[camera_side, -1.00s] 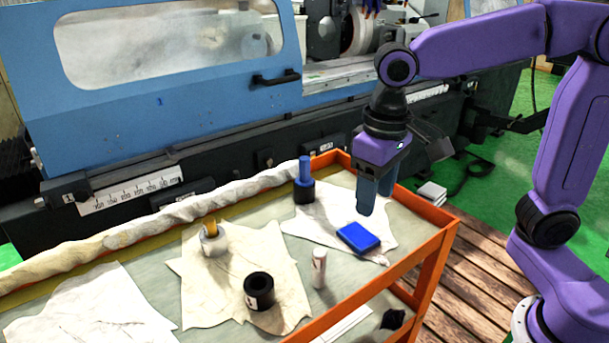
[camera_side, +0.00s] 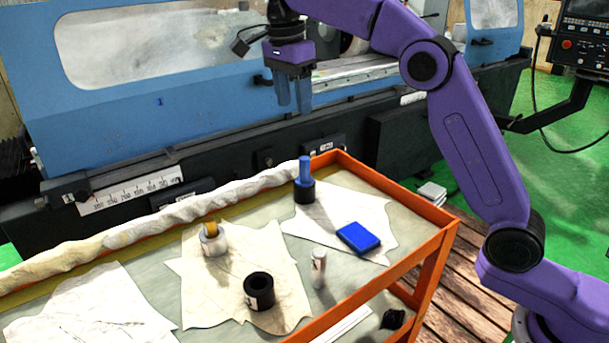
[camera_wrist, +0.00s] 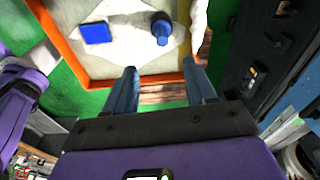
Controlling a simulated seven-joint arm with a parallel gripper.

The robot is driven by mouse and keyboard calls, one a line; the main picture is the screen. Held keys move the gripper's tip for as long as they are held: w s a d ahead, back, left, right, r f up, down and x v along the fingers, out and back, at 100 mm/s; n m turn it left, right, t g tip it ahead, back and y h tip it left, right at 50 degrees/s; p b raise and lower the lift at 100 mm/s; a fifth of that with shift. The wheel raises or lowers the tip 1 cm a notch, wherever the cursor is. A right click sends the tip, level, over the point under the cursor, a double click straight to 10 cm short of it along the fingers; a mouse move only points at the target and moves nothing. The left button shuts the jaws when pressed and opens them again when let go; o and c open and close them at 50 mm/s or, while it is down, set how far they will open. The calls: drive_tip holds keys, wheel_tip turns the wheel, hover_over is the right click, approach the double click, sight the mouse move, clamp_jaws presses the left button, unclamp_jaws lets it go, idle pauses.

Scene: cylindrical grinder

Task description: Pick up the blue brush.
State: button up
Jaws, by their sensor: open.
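The blue brush (camera_side: 304,174), a blue upright cylinder with a black lower part, stands on a white cloth near the back right of the orange-edged cart. In the wrist view the brush (camera_wrist: 161,30) shows near the top, ahead of the fingers. My gripper (camera_side: 294,105) is above and behind the brush in the side view, well clear of it. Its two fingers point down, apart and empty; they also show in the wrist view (camera_wrist: 159,68).
A flat blue block (camera_side: 358,237) lies on the same cloth (camera_side: 323,212). A black cylinder (camera_side: 259,290), a white jar with a yellow top (camera_side: 213,240) and a small pale cylinder (camera_side: 319,268) stand nearby. The cart's orange rim (camera_side: 385,187) and a rolled cloth (camera_side: 190,209) border the surface.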

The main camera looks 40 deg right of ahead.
approach(304, 158)
drive_tip(key=shift+m, duration=0.4)
wheel_tip(304, 158, down, 7)
drive_tip(key=shift+d+r, duration=0.15)
drive_tip(key=shift+r, duration=0.1)
drive_tip(key=shift+d+f, duration=0.2)
drive_tip(key=shift+f, duration=0.75)
drive_tip(key=shift+d+f, duration=0.25)
drive_tip(key=shift+f, duration=0.7)
drive_tip(key=shift+d+f, duration=0.2)
drive_tip(key=shift+f, duration=0.75)
clamp_jaws()
drive_tip(key=shift+r, duration=0.1)
